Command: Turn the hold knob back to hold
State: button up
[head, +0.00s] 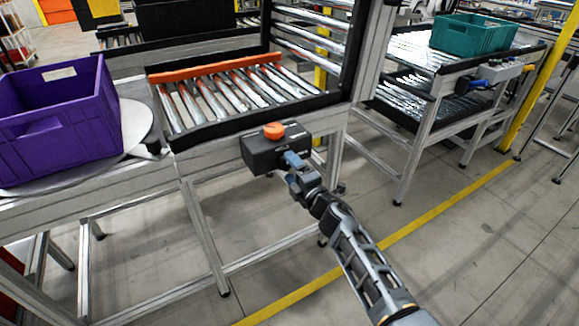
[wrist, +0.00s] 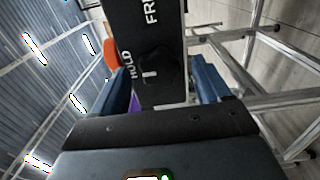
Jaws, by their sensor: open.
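The hold knob (wrist: 158,64) is a dark round knob with a small pale mark, on the face of a black control box (head: 260,154). The wrist view shows the words HOLD and FREE on that face; which one the mark points to I cannot tell for sure. In the head view my gripper hides the knob. My gripper (head: 290,158) is at the box's right-hand face. In the wrist view its two blue fingers (wrist: 163,84) are apart, one on each side of the knob. I see no clear contact with it.
An orange button (head: 274,130) tops the box, which is fixed to the front of a roller conveyor (head: 225,130). A purple crate (head: 60,125) stands at left. A teal crate (head: 472,35) sits on a rack behind right. The floor at front right is clear.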

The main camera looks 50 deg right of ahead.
jog(key=v, duration=0.6)
dwell(0.5)
